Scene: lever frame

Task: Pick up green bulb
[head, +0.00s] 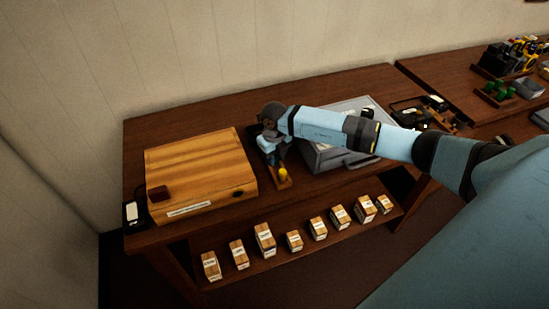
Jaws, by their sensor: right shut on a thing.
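My right gripper (274,155) reaches down over a small wooden strip (285,185) on the near table, between a wooden box and a grey case. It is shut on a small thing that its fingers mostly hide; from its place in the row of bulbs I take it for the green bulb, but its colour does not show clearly. A yellow bulb (283,174) stands on the strip just in front of the gripper. I cannot tell whether the held thing is clear of the strip. My left gripper is not in view.
The grey case (320,158) lies under my right arm. Several labelled wooden blocks (264,238) line the lower shelf. Small green things (497,91) sit on the far table.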

